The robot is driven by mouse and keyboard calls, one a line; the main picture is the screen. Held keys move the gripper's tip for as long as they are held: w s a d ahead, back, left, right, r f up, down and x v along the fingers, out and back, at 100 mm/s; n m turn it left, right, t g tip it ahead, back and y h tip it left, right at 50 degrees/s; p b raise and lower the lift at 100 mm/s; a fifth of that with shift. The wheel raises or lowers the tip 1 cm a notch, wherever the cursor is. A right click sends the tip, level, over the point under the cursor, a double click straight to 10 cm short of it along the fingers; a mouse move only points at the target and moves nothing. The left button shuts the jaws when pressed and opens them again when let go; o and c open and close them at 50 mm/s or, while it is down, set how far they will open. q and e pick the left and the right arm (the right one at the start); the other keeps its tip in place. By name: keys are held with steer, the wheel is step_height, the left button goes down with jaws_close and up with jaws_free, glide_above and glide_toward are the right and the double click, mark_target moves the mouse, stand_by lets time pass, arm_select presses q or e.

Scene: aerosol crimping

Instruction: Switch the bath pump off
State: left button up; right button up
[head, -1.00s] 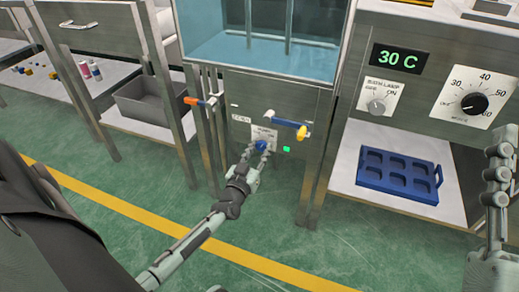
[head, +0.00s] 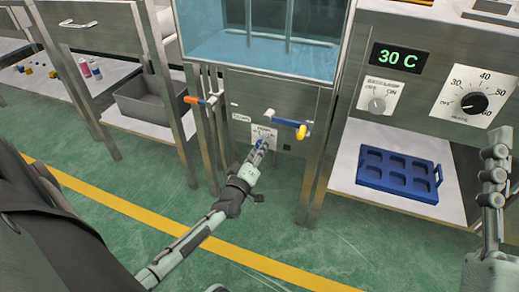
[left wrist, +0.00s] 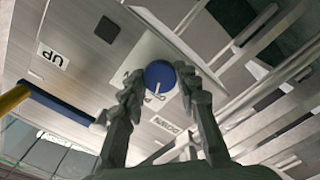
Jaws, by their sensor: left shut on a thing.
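The bath pump's blue knob (head: 260,145) sits on a white label plate on the front panel under the water bath. It also shows in the left wrist view (left wrist: 160,74), with a white pointer mark on its face. My left gripper (head: 259,148) is at the knob, its fingers (left wrist: 158,82) on either side, shut on it. The fingers hide part of the plate's lettering. The small square lamp (head: 286,148) right of the knob is dark. My right gripper (head: 494,172) is at the right edge, away from the panel; its finger opening is unclear.
A blue lever with a yellow end (head: 288,124) juts out above the knob; an orange-tipped handle (head: 195,100) is to the left. A blue tray (head: 398,176) lies on the right shelf, a grey bin (head: 150,104) on the left one. The green floor in front is clear.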

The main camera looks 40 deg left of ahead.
arm_select(q)
steer(key=shift+n, duration=0.5)
steer(key=o, duration=1.2)
steer(key=v, duration=1.2)
